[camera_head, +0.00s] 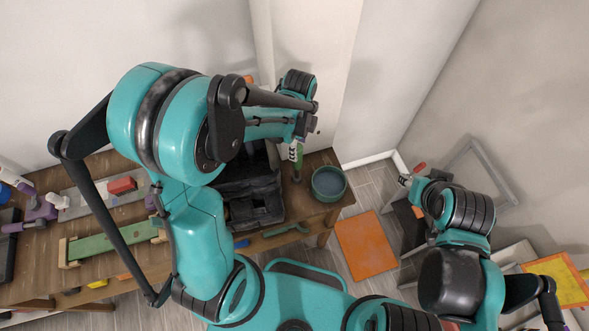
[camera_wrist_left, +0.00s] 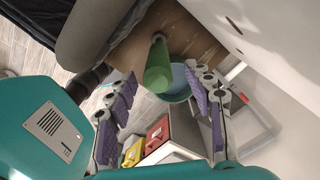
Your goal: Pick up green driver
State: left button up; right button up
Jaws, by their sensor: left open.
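The green driver (camera_head: 297,155) stands upright near the right end of the wooden table, with its green handle up. In the left wrist view, the green handle (camera_wrist_left: 158,66) shows between and just beyond the purple-padded fingers. My left gripper (camera_head: 301,131) is open above the driver, its fingers partly hidden by its own arm in the head view. The open fingers also show in the left wrist view (camera_wrist_left: 163,88), with nothing held between them. My right gripper (camera_head: 408,181) is far to the right, away from the table; its fingers are too small to read.
A teal bowl (camera_head: 329,183) stands close to the driver, at the table's right edge. A black toolbox (camera_head: 258,212) sits left of it. A wall rises behind. Other tools and a green level-like bar (camera_head: 115,240) lie further left. An orange panel (camera_head: 366,246) lies right of the table.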

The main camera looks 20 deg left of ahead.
aim_at(297, 165)
pick_arm(q)
notch_tip(297, 165, down, 6)
jog(key=shift+s+f, duration=0.1)
grip_shut()
